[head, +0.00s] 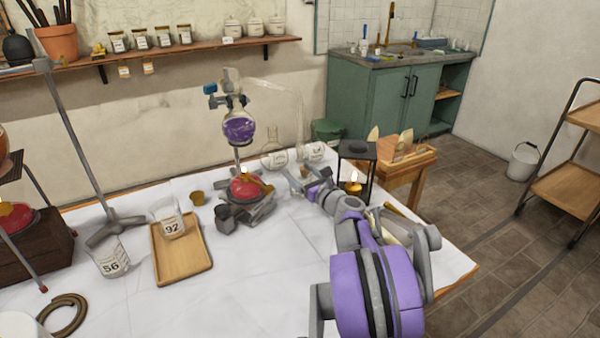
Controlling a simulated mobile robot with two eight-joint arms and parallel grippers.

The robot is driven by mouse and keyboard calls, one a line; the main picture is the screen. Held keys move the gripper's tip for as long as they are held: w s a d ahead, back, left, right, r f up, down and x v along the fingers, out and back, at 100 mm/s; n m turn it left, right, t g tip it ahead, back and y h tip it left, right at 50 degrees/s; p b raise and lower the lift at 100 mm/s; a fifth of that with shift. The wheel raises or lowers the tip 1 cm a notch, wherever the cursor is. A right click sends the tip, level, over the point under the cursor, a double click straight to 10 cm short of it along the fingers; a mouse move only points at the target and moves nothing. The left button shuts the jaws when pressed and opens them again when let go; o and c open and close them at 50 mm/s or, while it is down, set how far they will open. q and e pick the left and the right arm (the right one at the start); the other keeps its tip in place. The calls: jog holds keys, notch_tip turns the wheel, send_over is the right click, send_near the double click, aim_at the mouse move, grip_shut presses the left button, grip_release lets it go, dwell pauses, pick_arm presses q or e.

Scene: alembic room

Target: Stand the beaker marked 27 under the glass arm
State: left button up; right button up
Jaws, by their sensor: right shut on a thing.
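The glass arm (301,103) runs right from a flask of purple liquid (238,129) and bends down toward the table's back edge. A clear labelled glass vessel (314,150) stands near its lower end, with a conical flask (273,155) to its left. Their labels are too small to read, so I cannot tell which thing is the beaker marked 27. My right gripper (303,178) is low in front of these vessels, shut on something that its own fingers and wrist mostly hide. My left gripper is not in view.
A beaker marked 92 (173,228) stands on a wooden tray (184,262); another marked 56 (113,265) stands left of it. A burner with a red base (246,187) is lit under the purple flask.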

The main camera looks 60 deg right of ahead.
aim_at(307, 180)
jog(key=shift+f, duration=0.4)
dwell(0.3)
jog(key=o, duration=1.2)
jog(key=shift+c, duration=0.2)
jog(key=shift+s, duration=0.1)
jog(key=shift+p+v, duration=0.65)
jog(key=shift+v, duration=2.7)
jog(key=shift+p+v, duration=0.3)
jog(key=shift+v, duration=1.3)
jog(key=shift+a, duration=0.1)
